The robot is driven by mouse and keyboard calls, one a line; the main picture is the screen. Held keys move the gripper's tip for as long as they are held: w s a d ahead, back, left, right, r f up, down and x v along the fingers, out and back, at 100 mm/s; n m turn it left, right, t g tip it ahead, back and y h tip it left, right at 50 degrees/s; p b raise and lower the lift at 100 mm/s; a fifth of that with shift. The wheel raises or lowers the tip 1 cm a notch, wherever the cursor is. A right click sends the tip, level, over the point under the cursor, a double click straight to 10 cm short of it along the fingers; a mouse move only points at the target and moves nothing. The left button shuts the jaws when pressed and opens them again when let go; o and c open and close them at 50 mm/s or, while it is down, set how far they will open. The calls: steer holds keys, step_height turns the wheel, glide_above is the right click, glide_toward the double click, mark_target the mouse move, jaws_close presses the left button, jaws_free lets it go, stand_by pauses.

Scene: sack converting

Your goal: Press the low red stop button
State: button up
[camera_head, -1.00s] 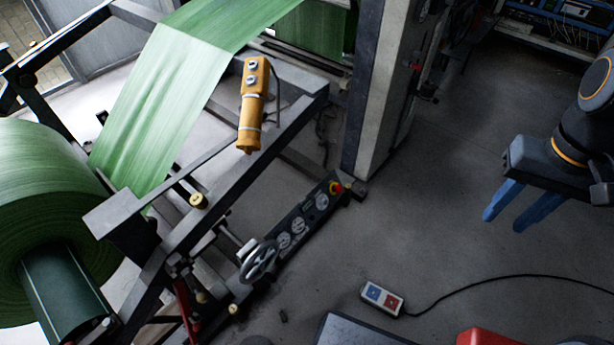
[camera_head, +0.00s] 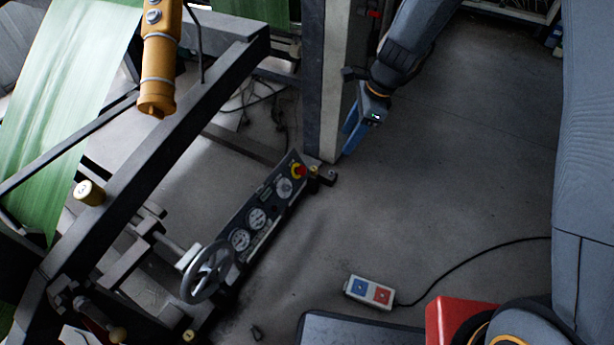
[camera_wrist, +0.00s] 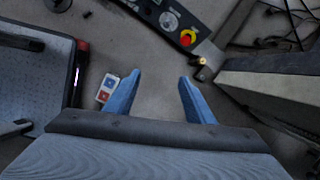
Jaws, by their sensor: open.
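The red stop button (camera_head: 299,170) sits on a yellow collar at the far upper end of a low, dark control panel (camera_head: 233,226) with several round dials. In the wrist view the button (camera_wrist: 187,38) shows ahead of my fingers, slightly right of centre. My gripper (camera_head: 352,138) has blue fingers and is open and empty. In the head view it is to the right of and above the button, near the base of a grey column. In the wrist view my gripper's fingers (camera_wrist: 158,80) are apart, with bare floor between them and the button beyond, not touched.
The grey column (camera_head: 325,80) stands close beside my gripper. A handwheel (camera_head: 207,272) is at the panel's near end. A small pendant with blue and red buttons (camera_head: 371,292) lies on the floor, its black cable running right. Open floor (camera_head: 460,180) lies to the right.

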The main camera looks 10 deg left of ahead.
mark_target(303, 169)
steer(key=w+a+f+m+b, duration=0.2)
steer(key=a+f+b, duration=0.1)
steer(key=f, duration=0.5)
steer(key=w+a+f+m+y+b, duration=0.1)
steer(key=w+a+f+m+b, duration=0.2)
steer(key=a+f, duration=0.3)
steer(key=w+a+f+m+b, duration=0.2)
steer(key=w+a+f+b, duration=0.1)
steer(key=f, duration=0.8)
steer(key=shift+a+m+b, duration=0.3)
steer(key=shift+a+b, duration=0.3)
steer(key=shift+a, duration=0.25)
steer(key=shift+r, duration=0.1)
